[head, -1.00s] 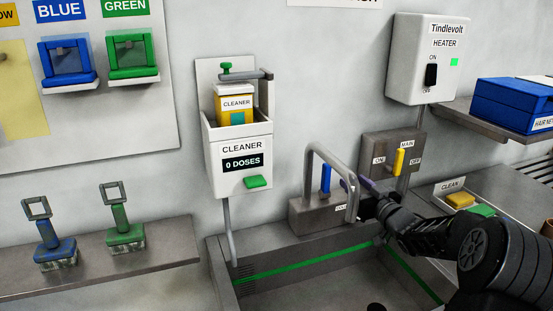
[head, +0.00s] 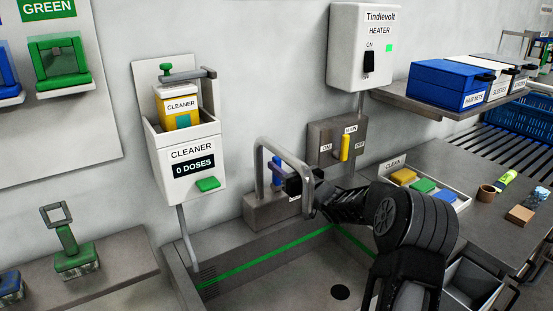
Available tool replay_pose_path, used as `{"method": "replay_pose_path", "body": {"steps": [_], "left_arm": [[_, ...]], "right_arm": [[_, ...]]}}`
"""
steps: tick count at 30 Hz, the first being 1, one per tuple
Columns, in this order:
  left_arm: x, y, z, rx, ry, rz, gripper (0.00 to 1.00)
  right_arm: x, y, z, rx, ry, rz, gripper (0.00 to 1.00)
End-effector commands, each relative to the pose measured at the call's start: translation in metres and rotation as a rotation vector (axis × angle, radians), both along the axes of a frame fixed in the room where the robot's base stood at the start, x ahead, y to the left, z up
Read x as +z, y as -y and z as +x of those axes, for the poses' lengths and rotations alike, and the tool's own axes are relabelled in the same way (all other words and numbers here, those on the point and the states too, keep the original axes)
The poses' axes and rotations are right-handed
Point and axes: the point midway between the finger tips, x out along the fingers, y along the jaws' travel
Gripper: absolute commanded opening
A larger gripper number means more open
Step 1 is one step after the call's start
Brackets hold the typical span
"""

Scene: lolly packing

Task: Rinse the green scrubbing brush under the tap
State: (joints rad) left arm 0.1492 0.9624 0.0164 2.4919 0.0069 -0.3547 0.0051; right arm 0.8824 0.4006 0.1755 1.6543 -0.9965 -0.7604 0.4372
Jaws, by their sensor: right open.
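The green scrubbing brush (head: 72,255) stands bristles down on the steel shelf at the left, its loop handle up, with no gripper near it. The grey gooseneck tap (head: 262,160) stands at the back of the sink (head: 255,292); I see no water from its spout. A blue tap lever (head: 277,166) rises from the tap's base. My right gripper (head: 280,176) is open, reaching past the spout to the blue lever. Its fingers overlap the lever, and I cannot tell whether they touch. My left gripper is out of view.
A cleaner dispenser (head: 187,158) reading 0 DOSES hangs left of the tap. A CLEAN tray (head: 455,192) with several coloured blocks lies right. The sink has a dark drain (head: 340,292).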

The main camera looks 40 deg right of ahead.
Motion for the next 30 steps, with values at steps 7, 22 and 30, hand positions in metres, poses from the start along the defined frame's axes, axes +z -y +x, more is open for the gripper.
{"method": "replay_pose_path", "body": {"steps": [7,22,30], "left_arm": [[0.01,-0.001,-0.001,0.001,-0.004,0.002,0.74],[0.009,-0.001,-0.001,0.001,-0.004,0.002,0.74],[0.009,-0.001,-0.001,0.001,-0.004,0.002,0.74]], "right_arm": [[0.001,0.003,0.029,0.0,0.0,0.0,0.44],[0.0,0.003,0.032,0.0,0.0,0.0,0.28],[0.0,0.003,0.032,0.0,0.0,0.0,0.06]]}}
